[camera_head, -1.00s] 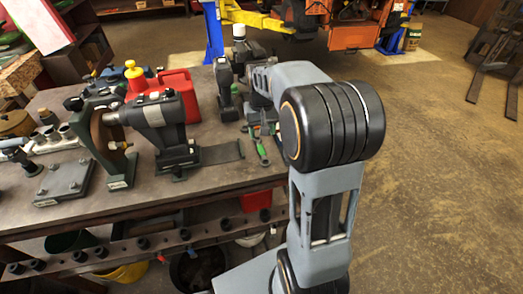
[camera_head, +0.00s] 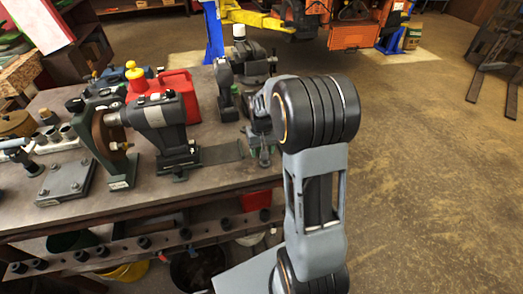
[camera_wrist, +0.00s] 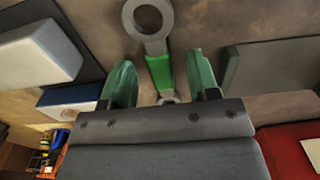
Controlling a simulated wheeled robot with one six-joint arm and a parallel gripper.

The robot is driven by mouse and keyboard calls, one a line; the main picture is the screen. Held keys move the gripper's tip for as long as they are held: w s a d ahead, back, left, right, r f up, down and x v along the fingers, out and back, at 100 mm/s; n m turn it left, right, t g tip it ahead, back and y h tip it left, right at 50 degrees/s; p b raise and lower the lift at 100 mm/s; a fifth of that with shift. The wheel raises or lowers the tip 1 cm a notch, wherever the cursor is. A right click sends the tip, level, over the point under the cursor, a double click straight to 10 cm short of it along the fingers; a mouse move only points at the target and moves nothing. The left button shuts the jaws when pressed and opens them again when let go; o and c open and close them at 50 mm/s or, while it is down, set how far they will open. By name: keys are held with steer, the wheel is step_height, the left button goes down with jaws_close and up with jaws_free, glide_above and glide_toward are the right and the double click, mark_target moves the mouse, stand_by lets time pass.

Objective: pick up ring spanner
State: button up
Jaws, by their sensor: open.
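The ring spanner (camera_wrist: 158,66) shows in the wrist view, with a grey ring end at the top and a green grip on its handle. It lies on the bench top. My gripper (camera_wrist: 160,85) is open, with its two green fingers on either side of the spanner's green handle and a gap on each side. The handle's lower end is partly hidden by my gripper body. In the head view my gripper (camera_head: 262,150) is over the right end of the bench, and the spanner is mostly hidden behind it.
The workbench (camera_head: 225,175) holds a grinder (camera_head: 165,125), a red can (camera_head: 180,88) and a flat steel plate (camera_head: 67,182). In the wrist view a dark block (camera_wrist: 270,68) lies right of the spanner and a pale block (camera_wrist: 38,55) lies left. Open floor is right of the bench.

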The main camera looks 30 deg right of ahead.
steer(key=shift+c, duration=0.4)
jaws_close()
steer(key=shift+r, duration=0.2)
steer(key=shift+r, duration=0.55)
steer(key=s+a+r+b, duration=0.2)
steer(key=s+a+r, duration=0.3)
steer(key=s+r, duration=0.6)
steer(key=shift+s+r, duration=0.3)
steer(key=shift+s, duration=0.8)
